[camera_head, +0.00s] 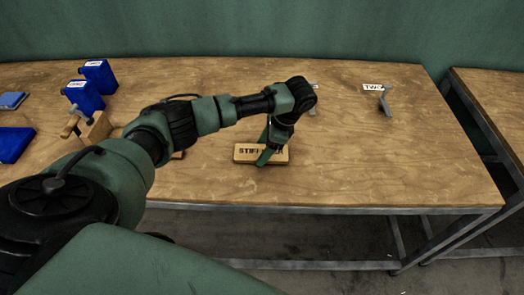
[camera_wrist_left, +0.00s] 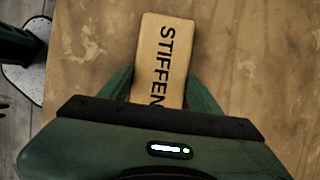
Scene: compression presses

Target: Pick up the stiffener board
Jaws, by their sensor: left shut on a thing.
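The stiffener board (camera_head: 244,155) is a light wooden block with dark lettering, near the front edge of the wooden table (camera_head: 380,165). My left gripper (camera_head: 265,157) reaches down over it and is shut on it, one finger showing across its front. In the left wrist view the board (camera_wrist_left: 163,60) lies between the two green fingers of the left gripper (camera_wrist_left: 160,95), and its lower end is hidden by the gripper body. I cannot tell whether the board touches the table or is slightly above it. My right gripper is not in view.
Blue boxes (camera_head: 98,77) and a wooden clamp-like piece (camera_head: 95,130) stand at the left. A small metal piece (camera_head: 385,100) stands by a white label (camera_head: 373,87) at the back right. A second table (camera_head: 500,100) is at the far right.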

